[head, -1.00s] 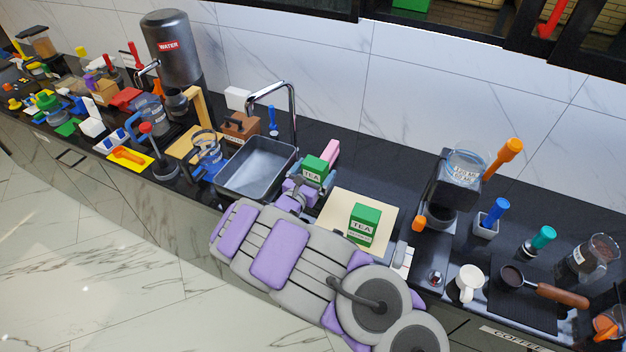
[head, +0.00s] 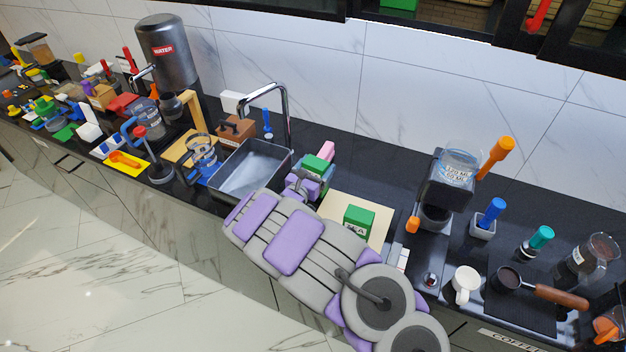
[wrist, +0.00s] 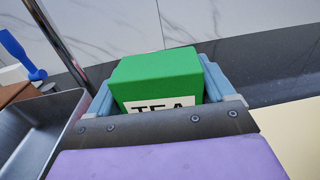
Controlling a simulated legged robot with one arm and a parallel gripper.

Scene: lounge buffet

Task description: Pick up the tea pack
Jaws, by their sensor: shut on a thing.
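A green tea pack (wrist: 158,76) with a white TEA label sits between the two fingers of my gripper (wrist: 163,88) in the wrist view. The gripper is shut on it. In the head view the held tea pack (head: 315,166) is beside the sink's right side, partly hidden by my gripper (head: 306,180). A second green tea pack (head: 360,220) stands on the cream board (head: 377,205), its lower part hidden by my arm.
A grey sink (head: 250,172) with a tall tap (head: 287,110) lies left of the gripper. A pink block (head: 327,150) is just behind it. A coffee machine (head: 445,190) stands to the right. Many items crowd the far left counter.

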